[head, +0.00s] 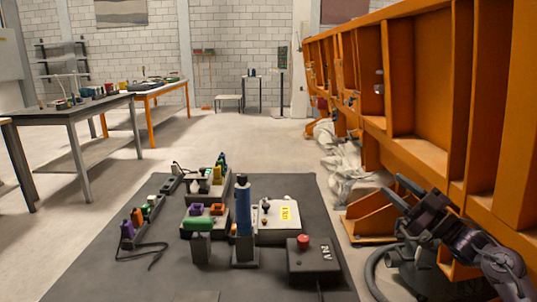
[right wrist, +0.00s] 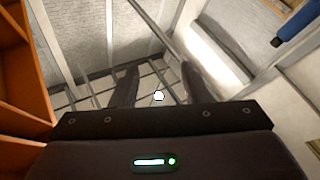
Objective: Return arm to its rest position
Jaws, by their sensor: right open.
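My right gripper (head: 403,188) is at the right side of the head view, beside the orange steel frame and apart from the table. In the right wrist view its two dark fingers (right wrist: 159,88) stand apart with nothing between them, against a background of wall and ceiling beams. My left gripper is in neither view.
A dark table (head: 100,272) ahead holds a blue upright cylinder (head: 243,210), a grey box with a red button (head: 312,262) and several small coloured parts. The large orange frame (head: 425,150) stands close on the right. Open floor (head: 240,142) lies beyond the table.

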